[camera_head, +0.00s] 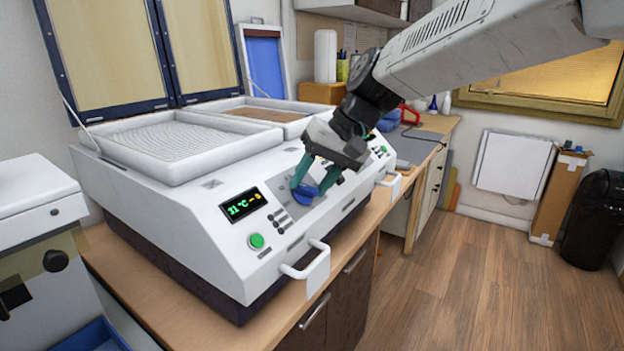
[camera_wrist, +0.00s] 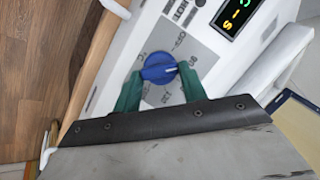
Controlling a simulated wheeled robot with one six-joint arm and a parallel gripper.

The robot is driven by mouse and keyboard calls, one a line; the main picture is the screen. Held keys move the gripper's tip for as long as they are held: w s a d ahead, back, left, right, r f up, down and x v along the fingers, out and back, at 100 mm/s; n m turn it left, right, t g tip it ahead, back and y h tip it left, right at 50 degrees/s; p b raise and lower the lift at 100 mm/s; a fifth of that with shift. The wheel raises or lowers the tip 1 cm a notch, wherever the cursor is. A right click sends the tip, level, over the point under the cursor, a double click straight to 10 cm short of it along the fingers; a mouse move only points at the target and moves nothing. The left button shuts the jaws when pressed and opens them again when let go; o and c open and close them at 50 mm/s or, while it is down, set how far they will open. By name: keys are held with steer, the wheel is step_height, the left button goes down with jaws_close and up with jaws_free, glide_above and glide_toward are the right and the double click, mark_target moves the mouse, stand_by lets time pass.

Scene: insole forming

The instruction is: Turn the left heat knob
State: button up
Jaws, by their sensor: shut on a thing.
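The left heat knob (camera_head: 305,194) is a blue round knob on a grey dial plate on the sloped front of the white forming machine (camera_head: 190,215). In the wrist view the blue knob (camera_wrist: 158,68) shows a white pointer line and sits between the two green fingers. My gripper (camera_head: 316,186) reaches down to the panel, its fingers shut on the knob from both sides. It also shows in the wrist view (camera_wrist: 158,88). The fingers hide some of the dial's markings. A display (camera_head: 244,205) left of the knob reads about 31 °C.
A green button (camera_head: 257,241) and small dark buttons lie left of the knob. A white handle (camera_head: 306,262) sticks out at the front edge, with another handle (camera_head: 391,183) farther right. Two lids (camera_head: 107,45) stand open behind. The wooden floor (camera_head: 450,290) at right is clear.

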stand_by(0.3)
steer(key=o, duration=1)
steer(key=v, duration=0.7)
steer(key=shift+d+r, duration=0.25)
steer(key=shift+r, duration=0.1)
steer(key=s+d+f+h, duration=0.2)
steer(key=s+d+f, duration=0.2)
steer(key=s, duration=0.5)
steer(key=s+d+f+m+h, duration=0.1)
steer(key=s+d+f+h, duration=0.1)
steer(key=s+d+f, duration=0.3)
steer(key=s+d+f+m+h, duration=0.1)
steer(key=s+d+f, duration=0.3)
steer(key=s+d, duration=0.5)
steer(key=shift+s+d+f+h, duration=0.15)
steer(key=shift+s+h, duration=0.1)
steer(key=shift+s, duration=0.8)
steer(key=shift+s+d+f+h, duration=0.1)
steer(key=shift+s+h, duration=0.15)
steer(key=shift+s, duration=0.8)
